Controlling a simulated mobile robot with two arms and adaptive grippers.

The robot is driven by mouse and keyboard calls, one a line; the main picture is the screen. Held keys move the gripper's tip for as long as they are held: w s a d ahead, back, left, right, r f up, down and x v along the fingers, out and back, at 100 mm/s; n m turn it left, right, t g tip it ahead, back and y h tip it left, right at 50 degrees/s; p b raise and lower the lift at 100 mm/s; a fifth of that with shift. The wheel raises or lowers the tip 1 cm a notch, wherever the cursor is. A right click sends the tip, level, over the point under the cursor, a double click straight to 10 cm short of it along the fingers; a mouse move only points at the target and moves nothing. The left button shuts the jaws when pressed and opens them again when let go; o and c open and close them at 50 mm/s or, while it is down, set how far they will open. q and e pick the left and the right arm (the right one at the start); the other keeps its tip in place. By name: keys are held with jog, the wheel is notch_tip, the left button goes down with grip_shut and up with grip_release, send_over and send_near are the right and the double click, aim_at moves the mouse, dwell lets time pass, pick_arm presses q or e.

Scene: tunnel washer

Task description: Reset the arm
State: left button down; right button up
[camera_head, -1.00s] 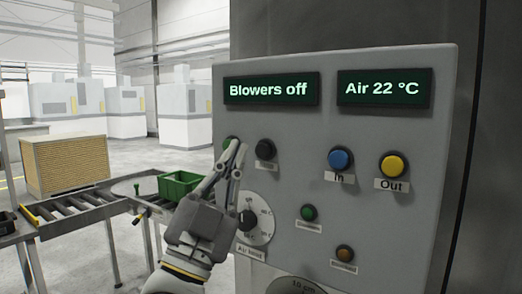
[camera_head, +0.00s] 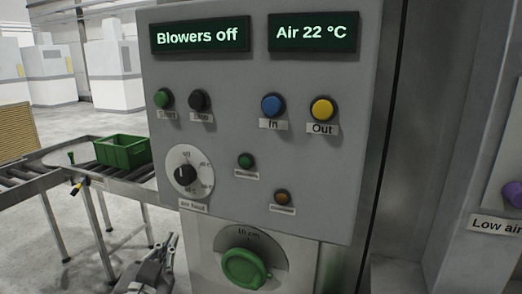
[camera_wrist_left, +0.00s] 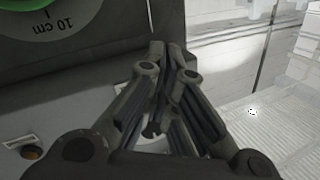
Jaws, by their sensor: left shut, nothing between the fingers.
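My left gripper (camera_head: 166,248) is low in the head view, at the bottom edge, left of the green knob under the control panel. In the left wrist view its two fingers (camera_wrist_left: 168,52) are together with nothing between them. The control panel (camera_head: 255,180) is grey, and its displays read "Blowers off" and "Air 22 °C". The gripper is apart from the green start button (camera_head: 164,99) and the black stop button (camera_head: 199,101). My right gripper is in neither view.
The round green knob (camera_head: 246,268) sticks out below the panel. A roller conveyor (camera_head: 120,178) with a green crate (camera_head: 123,151) stands at the left. A purple button (camera_head: 512,194) is at the far right. Open floor lies under the conveyor.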

pick_arm(q)
jog(key=s+a+f+n+g, duration=0.1)
jog(key=s+f+g, duration=0.25)
jog(key=f, duration=0.55)
jog(key=s+f+g, duration=0.3)
jog(key=s+f, duration=0.2)
jog(key=f, duration=0.4)
jog(key=s+f+n+g, duration=0.1)
jog(key=s+f+g, duration=0.3)
jog(key=s+f, duration=0.4)
jog(key=s+f+g, duration=0.3)
jog(key=s+f, duration=0.2)
jog(key=s, duration=0.5)
notch_tip(320, 180, down, 29)
jog(key=s+g, duration=0.2)
jog(key=s, duration=0.1)
jog(key=s+a+f+g+b, duration=0.1)
jog(key=s+a+f, duration=0.2)
jog(key=s+f, duration=1.2)
jog(key=shift+s+a, duration=0.15)
jog(key=shift+s, duration=0.15)
